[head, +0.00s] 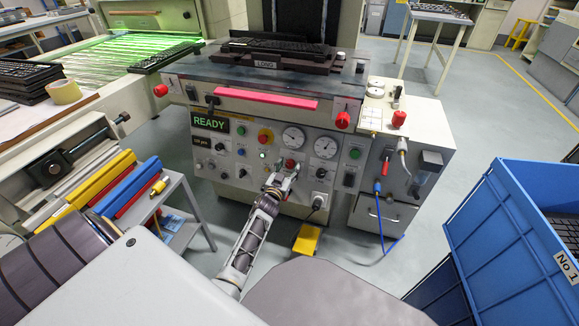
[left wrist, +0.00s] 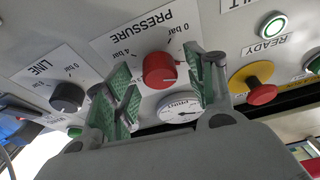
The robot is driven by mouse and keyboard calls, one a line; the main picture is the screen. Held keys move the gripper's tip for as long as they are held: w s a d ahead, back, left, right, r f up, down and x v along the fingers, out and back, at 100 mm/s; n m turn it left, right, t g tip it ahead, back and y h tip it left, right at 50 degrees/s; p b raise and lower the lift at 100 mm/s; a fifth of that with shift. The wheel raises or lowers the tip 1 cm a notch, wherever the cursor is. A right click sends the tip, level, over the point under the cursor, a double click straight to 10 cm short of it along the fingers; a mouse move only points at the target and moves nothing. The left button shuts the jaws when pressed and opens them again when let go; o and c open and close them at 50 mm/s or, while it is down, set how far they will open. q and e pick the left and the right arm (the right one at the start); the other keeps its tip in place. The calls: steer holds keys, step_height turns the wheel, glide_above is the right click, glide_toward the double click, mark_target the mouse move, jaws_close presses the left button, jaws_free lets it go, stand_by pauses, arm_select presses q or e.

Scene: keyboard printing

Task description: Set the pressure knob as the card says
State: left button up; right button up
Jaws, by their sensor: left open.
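The red pressure knob (left wrist: 158,68) shows in the left wrist view, which is upside down, under the word PRESSURE and a scale with 0 bar and 4 bar marks. In the head view the knob (head: 291,163) sits low on the press's front panel. My left gripper (left wrist: 166,84) is open, with its green-padded fingers on either side of the knob; I cannot tell whether they touch it. In the head view the left gripper (head: 281,180) is at the panel, just below the knob. No readable pressure card shows. My right gripper is not in view.
A black LINE knob (left wrist: 67,97) and a red mushroom button on yellow (left wrist: 260,83) flank the pressure knob. Gauges (head: 293,138) and a READY display (head: 210,123) are on the panel. A yellow pedal (head: 306,239) is on the floor; blue crates (head: 505,235) stand right.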

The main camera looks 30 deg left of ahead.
arm_select(q)
steer(key=c, duration=1)
